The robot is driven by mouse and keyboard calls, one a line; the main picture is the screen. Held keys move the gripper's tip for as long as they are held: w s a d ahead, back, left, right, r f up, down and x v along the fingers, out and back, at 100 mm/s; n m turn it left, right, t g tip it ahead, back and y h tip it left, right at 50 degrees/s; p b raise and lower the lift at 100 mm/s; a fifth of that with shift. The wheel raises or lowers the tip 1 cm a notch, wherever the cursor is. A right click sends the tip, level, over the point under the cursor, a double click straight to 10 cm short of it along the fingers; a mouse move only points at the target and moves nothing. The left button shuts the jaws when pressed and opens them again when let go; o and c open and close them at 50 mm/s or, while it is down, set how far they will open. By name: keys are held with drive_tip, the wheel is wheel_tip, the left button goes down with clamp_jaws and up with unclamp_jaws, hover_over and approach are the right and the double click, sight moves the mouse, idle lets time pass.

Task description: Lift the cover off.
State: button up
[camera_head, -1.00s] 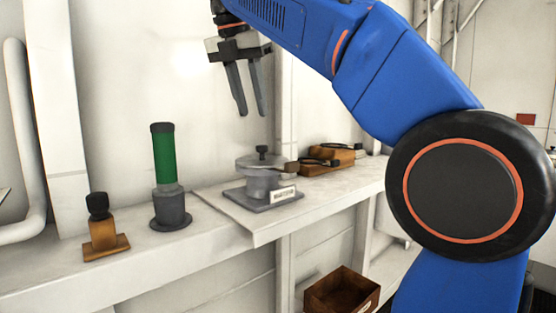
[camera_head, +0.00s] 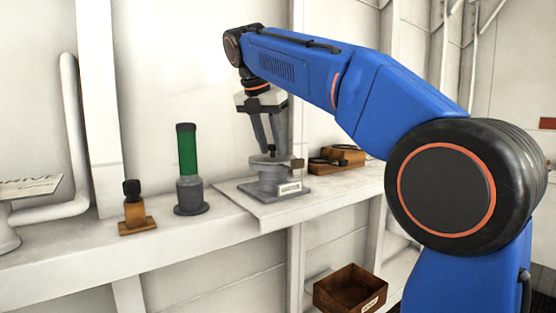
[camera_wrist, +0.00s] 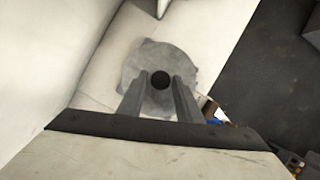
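The cover (camera_head: 262,159) is a round grey lid with a small dark knob (camera_wrist: 160,80) on top. It sits on a grey round housing (camera_head: 270,178) with a square base plate and a small label. My gripper (camera_head: 270,150) points down over the cover, its tips at about the knob's height. In the wrist view the two fingers (camera_wrist: 161,85) stand apart on either side of the knob. I see no clear grip on the knob. The cover's round edge shows behind the fingers in the wrist view.
On the shelf (camera_head: 230,225) to the left stand a green cylinder in a grey base (camera_head: 188,155) and an orange block with a black knob (camera_head: 134,212). An orange-brown fixture (camera_head: 345,155) stands to the right. A brown open box (camera_head: 350,285) is below. A wall is close behind.

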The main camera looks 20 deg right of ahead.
drive_tip(key=shift+f, duration=0.15)
clamp_jaws()
